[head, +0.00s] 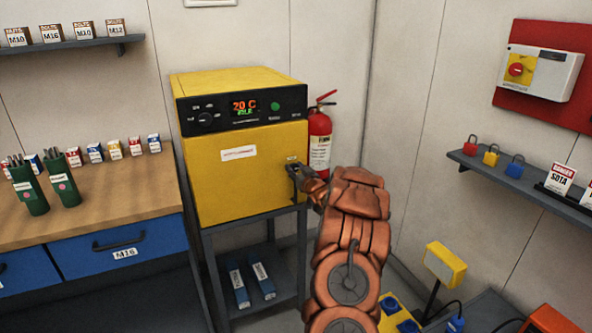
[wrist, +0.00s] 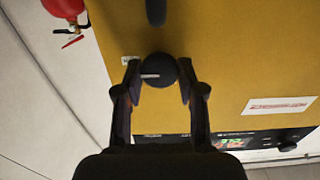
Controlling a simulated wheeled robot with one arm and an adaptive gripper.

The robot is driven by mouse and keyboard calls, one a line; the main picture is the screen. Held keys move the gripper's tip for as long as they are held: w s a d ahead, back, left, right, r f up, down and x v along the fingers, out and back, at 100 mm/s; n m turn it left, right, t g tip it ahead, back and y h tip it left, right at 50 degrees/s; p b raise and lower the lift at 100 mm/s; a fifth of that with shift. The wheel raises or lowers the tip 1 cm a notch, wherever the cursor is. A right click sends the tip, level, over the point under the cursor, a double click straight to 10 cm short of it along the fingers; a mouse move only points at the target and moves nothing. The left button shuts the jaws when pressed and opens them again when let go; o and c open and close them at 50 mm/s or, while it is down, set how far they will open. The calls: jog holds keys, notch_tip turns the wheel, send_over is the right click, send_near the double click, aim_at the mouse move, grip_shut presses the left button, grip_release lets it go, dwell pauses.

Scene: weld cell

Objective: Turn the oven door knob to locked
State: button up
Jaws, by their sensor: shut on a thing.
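The yellow oven (head: 225,190) stands on a grey stand, its door closed. In the wrist view its door (wrist: 225,60) fills most of the picture, with the oven's top panel at the bottom. The round black door knob (wrist: 160,68) has a white pointer line, which lies nearly level and points left towards a small white label (wrist: 128,61). My gripper (wrist: 158,80) has one finger on each side of the knob and is shut on it. In the head view my gripper (head: 296,172) is at the door's right edge and mostly hides the knob.
A red fire extinguisher (head: 319,140) stands just right of the oven. A dark bar (wrist: 156,12) sits on the door beyond the knob. A workbench (head: 100,190) is on the left; a shelf with padlocks (head: 515,180) is on the right wall. A yellow lamp (head: 444,263) stands low at right.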

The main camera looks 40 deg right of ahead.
jog(key=shift+c, duration=1.2)
